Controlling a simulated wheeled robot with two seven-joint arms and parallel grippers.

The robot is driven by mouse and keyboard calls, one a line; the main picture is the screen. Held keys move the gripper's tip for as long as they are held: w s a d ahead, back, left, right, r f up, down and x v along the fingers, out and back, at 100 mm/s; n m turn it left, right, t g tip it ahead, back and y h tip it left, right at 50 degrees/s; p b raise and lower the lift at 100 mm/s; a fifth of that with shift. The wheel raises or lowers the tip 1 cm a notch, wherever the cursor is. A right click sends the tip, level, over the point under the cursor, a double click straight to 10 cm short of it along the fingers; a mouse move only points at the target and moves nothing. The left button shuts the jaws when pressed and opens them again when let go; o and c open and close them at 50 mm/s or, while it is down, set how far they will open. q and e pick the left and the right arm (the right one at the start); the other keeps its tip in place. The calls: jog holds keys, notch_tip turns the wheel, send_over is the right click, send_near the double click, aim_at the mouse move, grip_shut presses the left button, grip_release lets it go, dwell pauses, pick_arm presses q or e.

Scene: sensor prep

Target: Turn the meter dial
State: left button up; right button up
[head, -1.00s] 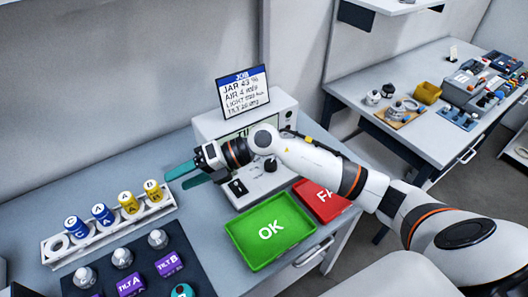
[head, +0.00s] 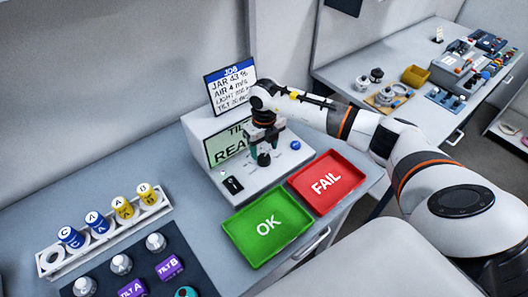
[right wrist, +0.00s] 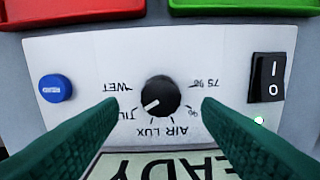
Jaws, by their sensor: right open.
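The meter (head: 196,130) is a white box with a sloped front panel at the back of the bench. Its black dial (right wrist: 161,94) shows upside down in the right wrist view, its white mark pointing toward the label that seems to read TILT. My right gripper (head: 263,150) points down over the panel. In the right wrist view its green fingers (right wrist: 160,104) are open, one on each side of the dial, with a gap to it. The screen (head: 226,146) partly reads TI and READY, partly hidden by the gripper. My left gripper is not in view.
A black rocker switch (right wrist: 268,78) with a lit green light and a blue button (right wrist: 55,88) flank the dial. A green OK tray (head: 262,248) and red FAIL tray (head: 345,195) lie in front. A jar rack (head: 66,269) stands left. A job card (head: 230,88) stands behind.

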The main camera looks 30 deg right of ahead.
aim_at(264, 157)
jog(key=shift+f, duration=2)
